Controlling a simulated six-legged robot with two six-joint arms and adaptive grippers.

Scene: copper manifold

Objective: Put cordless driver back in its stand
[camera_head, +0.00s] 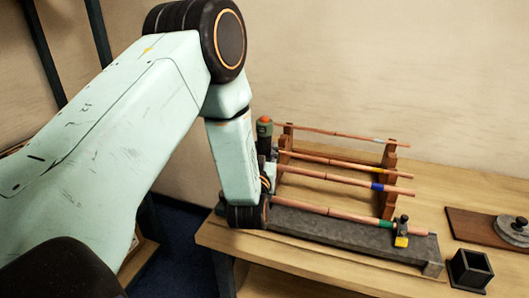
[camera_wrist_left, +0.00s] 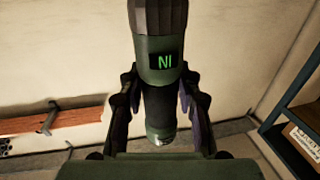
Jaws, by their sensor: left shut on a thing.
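The cordless driver (camera_wrist_left: 160,45) is a dark green cylinder with a ribbed grey end and a lit green mark. In the left wrist view it stands between the two dark fingers of my left gripper (camera_wrist_left: 160,105), which is shut on it. In the head view an upright green body with an orange-red top, apparently the driver (camera_head: 264,128), shows just right of my left forearm. My left gripper (camera_head: 266,172) is mostly hidden behind that arm. A small black open-topped square box, probably the stand (camera_head: 470,270), sits at the bench's right front and looks empty. My right gripper is out of view.
A yellow-and-black valve (camera_head: 401,232) is at the base's right. A brown board (camera_head: 480,228) carries a round grey item.

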